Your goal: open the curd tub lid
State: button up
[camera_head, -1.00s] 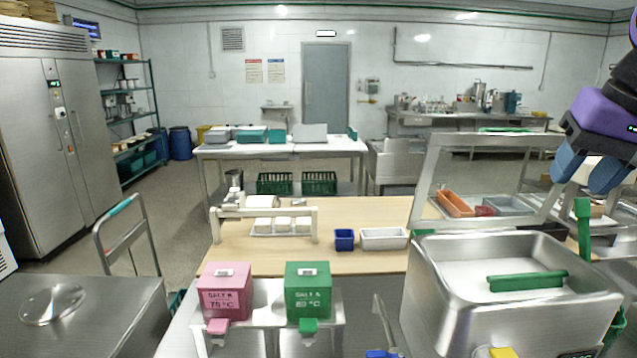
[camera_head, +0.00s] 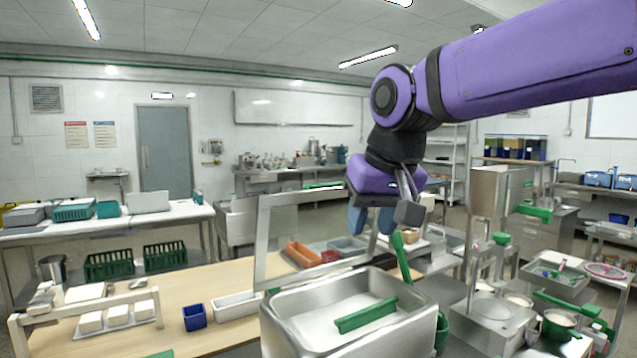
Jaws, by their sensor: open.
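The curd tub (camera_head: 345,335) is a steel tub at the lower middle, with white contents inside and a green bar (camera_head: 366,315) lying across them. Its lid (camera_head: 262,240) appears to be the steel-framed see-through panel standing raised along the tub's back edge, tilted back. A green strip (camera_head: 322,186), apparently its handle, shows at the top edge. My gripper (camera_head: 371,222) is open and empty, fingers pointing down. In the picture it is at the raised lid's right edge, above the tub's back right corner; contact cannot be told. It partly hides the lid's right side.
A green upright stick (camera_head: 401,258) stands at the tub's right back corner. Orange (camera_head: 305,254) and grey (camera_head: 347,245) trays show behind the lid. A steel machine (camera_head: 487,318) stands to the right. The wooden table (camera_head: 225,285) holds a blue box (camera_head: 194,317) and white tray (camera_head: 237,304).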

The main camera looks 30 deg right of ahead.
jog(key=w+d+r+m+g, duration=0.1)
jog(key=w+d+r+m, duration=0.2)
jog(key=w, duration=0.5)
jog(key=w+d+r+m+g, duration=0.1)
jog(key=w+d+r+m, duration=0.1)
jog(key=w+r+m, duration=0.45)
jog(key=w+d+r+g, duration=0.1)
jog(key=w+d+r, duration=0.1)
jog(key=w, duration=0.8)
jog(key=w+d+m, duration=0.5)
jog(key=w, duration=0.4)
jog(key=shift+g, duration=0.3)
jog(key=f, duration=1.1)
jog(key=shift+w+d, duration=0.1)
jog(key=shift+w, duration=0.25)
jog(key=shift+s, duration=0.1)
grip_shut()
